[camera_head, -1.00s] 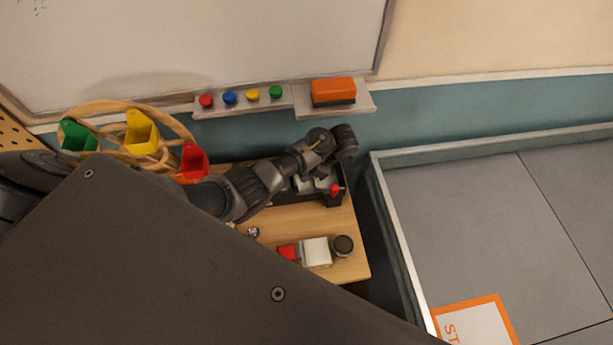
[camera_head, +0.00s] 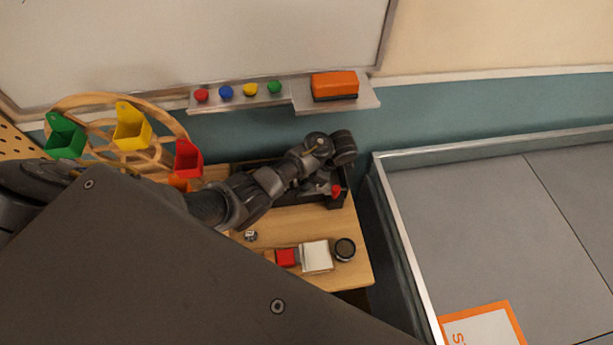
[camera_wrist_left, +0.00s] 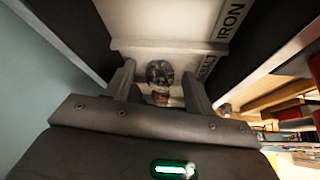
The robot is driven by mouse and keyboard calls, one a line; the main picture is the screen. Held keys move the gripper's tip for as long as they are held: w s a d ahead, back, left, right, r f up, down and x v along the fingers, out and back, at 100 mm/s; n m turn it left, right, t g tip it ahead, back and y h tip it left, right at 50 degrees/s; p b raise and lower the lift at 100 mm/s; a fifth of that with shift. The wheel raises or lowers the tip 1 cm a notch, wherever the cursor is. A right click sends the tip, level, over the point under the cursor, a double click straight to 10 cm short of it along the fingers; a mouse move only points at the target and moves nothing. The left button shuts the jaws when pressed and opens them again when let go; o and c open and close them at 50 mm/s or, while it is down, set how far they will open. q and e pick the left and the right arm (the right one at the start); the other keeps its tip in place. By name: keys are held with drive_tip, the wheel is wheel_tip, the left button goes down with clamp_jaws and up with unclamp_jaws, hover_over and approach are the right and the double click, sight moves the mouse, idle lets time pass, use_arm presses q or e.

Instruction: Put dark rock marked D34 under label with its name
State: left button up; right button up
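In the left wrist view, a dark, mottled rock (camera_wrist_left: 160,72) lies between the two fingers of my left gripper (camera_wrist_left: 159,82). The fingers are apart, with a gap on each side of the rock. No D34 mark can be read. A smaller brownish piece (camera_wrist_left: 160,98) shows just below the rock, partly hidden. A pale surface beyond bears an IRON label (camera_wrist_left: 231,20) and a second label (camera_wrist_left: 206,68), partly hidden, ending in "LT". In the head view, my left arm reaches over a dark box (camera_head: 336,203) on the desk and hides the gripper. My right gripper is out of view.
On the wooden desk (camera_head: 290,222) are a red block (camera_head: 286,257), a white block (camera_head: 316,255) and a dark round object (camera_head: 345,249). A wooden wheel (camera_head: 95,101) with coloured buckets stands left. A whiteboard ledge (camera_head: 300,94) runs behind. My dark body panel covers the lower left.

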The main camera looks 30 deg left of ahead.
use_arm(q)
drive_tip(key=shift+r, duration=0.15)
drive_tip(key=v, duration=0.3)
drive_tip(key=shift+r, duration=0.2)
drive_tip(key=p+v, duration=0.2)
drive_tip(key=v, duration=0.2)
drive_tip(key=shift+d, duration=0.1)
